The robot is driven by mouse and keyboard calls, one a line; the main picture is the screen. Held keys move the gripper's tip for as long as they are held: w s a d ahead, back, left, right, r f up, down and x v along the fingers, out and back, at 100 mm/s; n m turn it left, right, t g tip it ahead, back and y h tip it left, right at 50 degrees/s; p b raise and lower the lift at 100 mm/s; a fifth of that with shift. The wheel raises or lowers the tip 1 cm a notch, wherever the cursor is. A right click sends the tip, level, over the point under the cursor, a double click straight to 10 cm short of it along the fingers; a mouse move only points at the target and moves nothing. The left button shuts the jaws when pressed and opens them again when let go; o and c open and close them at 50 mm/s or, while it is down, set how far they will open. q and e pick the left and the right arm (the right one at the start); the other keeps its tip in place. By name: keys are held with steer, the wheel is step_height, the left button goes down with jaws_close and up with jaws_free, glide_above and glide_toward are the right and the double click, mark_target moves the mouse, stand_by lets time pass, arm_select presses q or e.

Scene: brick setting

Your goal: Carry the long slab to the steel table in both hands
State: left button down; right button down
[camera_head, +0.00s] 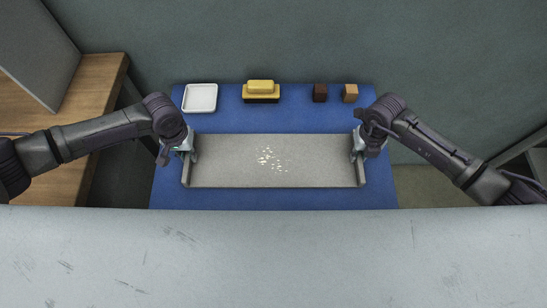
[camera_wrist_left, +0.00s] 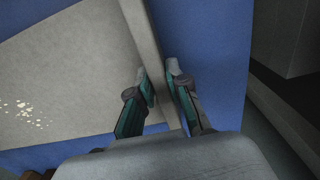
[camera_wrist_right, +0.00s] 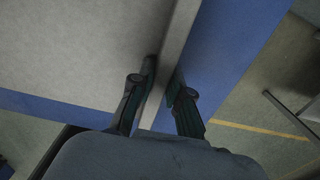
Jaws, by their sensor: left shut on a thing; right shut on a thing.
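The long slab (camera_head: 225,165) is a grey flat board with a raised strip at each short end and pale flecks near its middle. It lies level over the blue table (camera_head: 270,201); I cannot tell whether it touches it. My left gripper (camera_head: 190,152) is shut on the slab's left end strip, with one finger on each side in the left wrist view (camera_wrist_left: 160,82). My right gripper (camera_head: 358,152) is shut on the right end strip, also seen in the right wrist view (camera_wrist_right: 163,85). A pale grey, scratched surface (camera_head: 270,250) fills the near foreground; it may be the steel table.
Behind the slab stand a white tray (camera_head: 200,98), a yellow block on a dark-based yellow piece (camera_head: 261,91), a dark brown block (camera_head: 320,93) and a tan block (camera_head: 350,93). A wooden table (camera_head: 100,90) with a grey panel (camera_head: 40,50) is at left.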

arm_select(q)
steer(key=shift+w+r, duration=0.15)
steer(key=shift+r, duration=0.1)
arm_select(e)
steer(key=shift+w+r, duration=0.15)
steer(key=shift+r, duration=0.1)
